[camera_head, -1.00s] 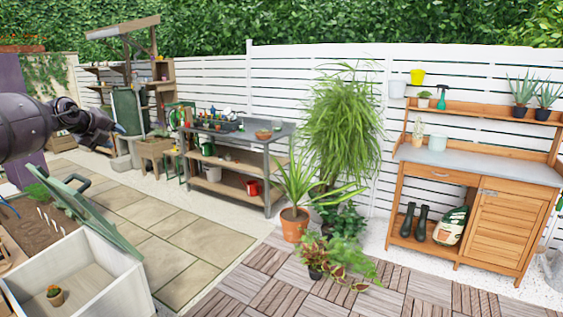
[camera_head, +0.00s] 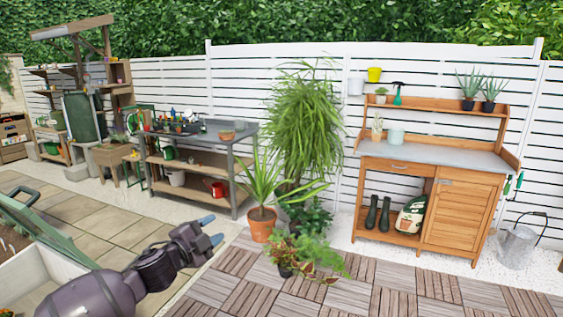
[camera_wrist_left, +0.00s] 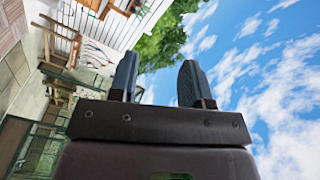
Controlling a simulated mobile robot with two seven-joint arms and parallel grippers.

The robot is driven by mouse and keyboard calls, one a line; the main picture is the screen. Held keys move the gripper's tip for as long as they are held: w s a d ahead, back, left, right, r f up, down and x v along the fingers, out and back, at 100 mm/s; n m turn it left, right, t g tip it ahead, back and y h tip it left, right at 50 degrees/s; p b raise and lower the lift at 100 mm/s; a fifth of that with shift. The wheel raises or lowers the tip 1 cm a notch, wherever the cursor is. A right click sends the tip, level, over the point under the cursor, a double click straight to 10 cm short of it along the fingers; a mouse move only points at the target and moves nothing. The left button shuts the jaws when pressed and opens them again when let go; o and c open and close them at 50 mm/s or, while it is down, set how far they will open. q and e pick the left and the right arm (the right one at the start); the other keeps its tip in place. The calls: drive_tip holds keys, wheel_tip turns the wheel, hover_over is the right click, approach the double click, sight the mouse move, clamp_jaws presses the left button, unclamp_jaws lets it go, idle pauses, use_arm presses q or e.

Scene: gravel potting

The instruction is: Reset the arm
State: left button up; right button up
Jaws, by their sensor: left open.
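My left gripper (camera_head: 211,229) is in the lower left of the head view, reaching over the paved path and the edge of the wooden deck tiles. Its two blue-grey fingertips are apart with nothing between them. In the left wrist view the two fingers (camera_wrist_left: 157,85) stand parallel with a gap, showing sky and foliage behind. The left arm comes in from the bottom left. My right gripper is not in either view.
Potted plants (camera_head: 262,224) stand on the deck tiles. A metal workbench (camera_head: 245,133) and a wooden potting bench (camera_head: 462,215) line the white fence.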

use_arm(q)
drive_tip(key=s+a+f+n+g+y, duration=0.1)
drive_tip(key=s+a+f+n+y, duration=0.2)
drive_tip(key=s+f+n, duration=0.3)
drive_tip(key=s+a+f+n+g+y, duration=0.1)
drive_tip(key=s+a+f+n+y, duration=0.2)
drive_tip(key=s+f, duration=1)
drive_tip(key=s+a+f+n+g+y, duration=0.1)
drive_tip(key=s+a+f+n+y, duration=0.2)
drive_tip(key=s+f+n, duration=0.5)
drive_tip(key=s+a+f, duration=0.1)
drive_tip(key=s, duration=0.8)
drive_tip(key=shift+s+a+f+n+g, duration=0.15)
drive_tip(key=shift+s+f+n+g, duration=0.05)
drive_tip(key=shift+s+n+g, duration=0.2)
